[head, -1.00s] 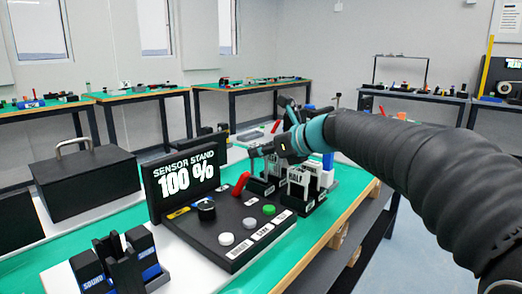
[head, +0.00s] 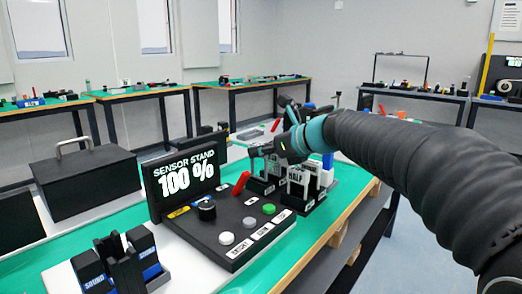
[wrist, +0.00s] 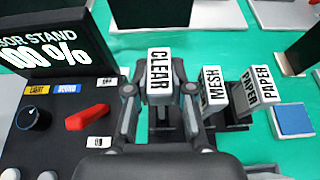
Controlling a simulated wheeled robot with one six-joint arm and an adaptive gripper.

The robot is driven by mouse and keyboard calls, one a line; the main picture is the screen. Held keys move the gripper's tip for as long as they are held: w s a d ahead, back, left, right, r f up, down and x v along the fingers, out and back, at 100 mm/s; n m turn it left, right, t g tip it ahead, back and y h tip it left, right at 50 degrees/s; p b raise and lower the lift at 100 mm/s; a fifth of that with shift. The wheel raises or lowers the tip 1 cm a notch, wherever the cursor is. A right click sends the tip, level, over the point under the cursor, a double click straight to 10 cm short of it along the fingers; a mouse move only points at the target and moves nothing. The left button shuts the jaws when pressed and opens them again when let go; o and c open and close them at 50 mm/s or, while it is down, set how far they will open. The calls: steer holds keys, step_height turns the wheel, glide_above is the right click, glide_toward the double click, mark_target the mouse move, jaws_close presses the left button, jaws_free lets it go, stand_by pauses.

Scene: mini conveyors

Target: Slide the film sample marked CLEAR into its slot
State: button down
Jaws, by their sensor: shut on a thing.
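The film sample marked CLEAR (wrist: 159,72) is between the two fingers of my gripper (wrist: 159,92) in the wrist view, its label facing up. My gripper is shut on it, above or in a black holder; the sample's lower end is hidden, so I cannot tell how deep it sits. In the head view my gripper (head: 272,152) is over the black holders beside the sensor stand (head: 205,232). The stand's screen (head: 182,181) reads 100 %.
To the right in the wrist view stand samples marked MESH (wrist: 213,88) and PAPER (wrist: 250,86), with another PAPER beside them. A blue square (wrist: 293,120) lies farther right. The red lever (wrist: 88,117) and black knob (wrist: 32,121) are left of my gripper.

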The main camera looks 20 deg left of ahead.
steer(key=shift+f+b, duration=0.3)
steer(key=shift+f, duration=0.3)
steer(key=c, duration=0.9)
jaws_free()
steer(key=shift+c, duration=0.2)
steer(key=v, duration=1.2)
steer(key=shift+r, duration=0.15)
steer(key=s+d+f+n+h, duration=1.2)
steer(key=s+d+f+n, duration=1)
steer(key=s+d+f, duration=0.2)
steer(key=shift+s+d+f+n, duration=0.3)
steer(key=shift+s+d+f, duration=0.05)
steer(key=shift+s+d, duration=0.5)
